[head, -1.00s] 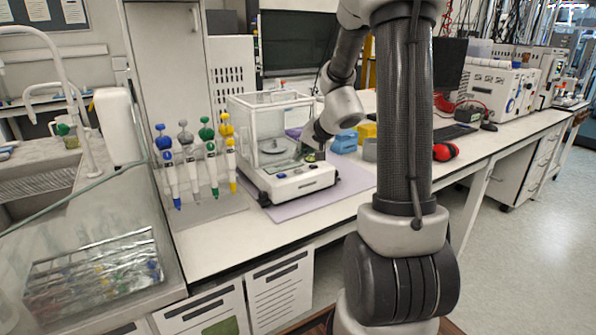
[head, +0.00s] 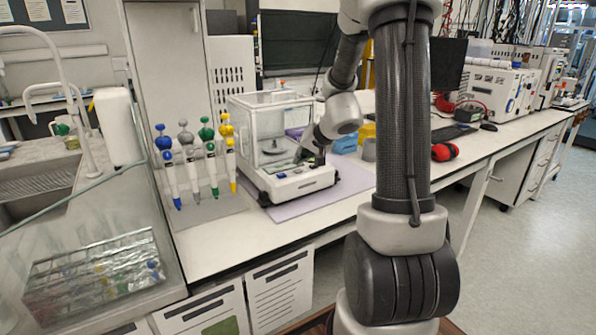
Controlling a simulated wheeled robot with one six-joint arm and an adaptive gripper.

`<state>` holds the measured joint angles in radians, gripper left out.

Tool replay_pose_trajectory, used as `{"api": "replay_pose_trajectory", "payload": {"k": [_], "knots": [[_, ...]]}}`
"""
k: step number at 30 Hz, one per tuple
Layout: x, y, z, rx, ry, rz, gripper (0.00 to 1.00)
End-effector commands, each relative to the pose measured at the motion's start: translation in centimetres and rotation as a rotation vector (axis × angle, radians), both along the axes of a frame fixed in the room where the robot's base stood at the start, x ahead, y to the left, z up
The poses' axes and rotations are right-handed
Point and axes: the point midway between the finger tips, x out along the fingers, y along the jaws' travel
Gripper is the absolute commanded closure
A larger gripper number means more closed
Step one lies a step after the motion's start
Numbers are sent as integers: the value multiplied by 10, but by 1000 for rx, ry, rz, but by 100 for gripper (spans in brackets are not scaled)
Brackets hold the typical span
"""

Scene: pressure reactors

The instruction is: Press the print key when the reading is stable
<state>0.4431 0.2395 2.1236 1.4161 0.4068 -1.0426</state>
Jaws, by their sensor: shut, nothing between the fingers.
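The balance (head: 300,187) is a white box with a clear glass draft shield (head: 272,110). It stands on a mat on the bench. A small dark object, too small to make out, sits on the pan inside the shield. The front panel has a small display and keys, but no reading or key label is legible. My gripper (head: 304,157) is shut and empty. It points down at the right part of the front panel, just beside the shield. I cannot tell whether its tips touch a key.
Several pipettes (head: 194,160) with coloured tops stand in a rack left of the balance. The lilac mat (head: 345,185) extends to the right. Blue and yellow boxes and a grey cup (head: 369,149) stand behind on the right. Red ear defenders (head: 445,152) lie farther right.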

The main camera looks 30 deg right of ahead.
Motion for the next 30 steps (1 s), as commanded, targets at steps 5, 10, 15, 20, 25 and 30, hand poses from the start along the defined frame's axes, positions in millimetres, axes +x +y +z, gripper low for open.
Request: {"api": "replay_pose_trajectory", "payload": {"k": [5, 10, 15, 20, 25, 30], "knots": [[0, 0, 0, 0, 0, 0, 100], [0, 0, 0, 0, 0, 0, 100], [0, 0, 0, 0, 0, 0, 100], [0, 0, -1, 1, 0, -1, 100], [0, 0, -7, 1, 1, 0, 100], [0, 0, -8, 0, 0, 0, 100]]}}
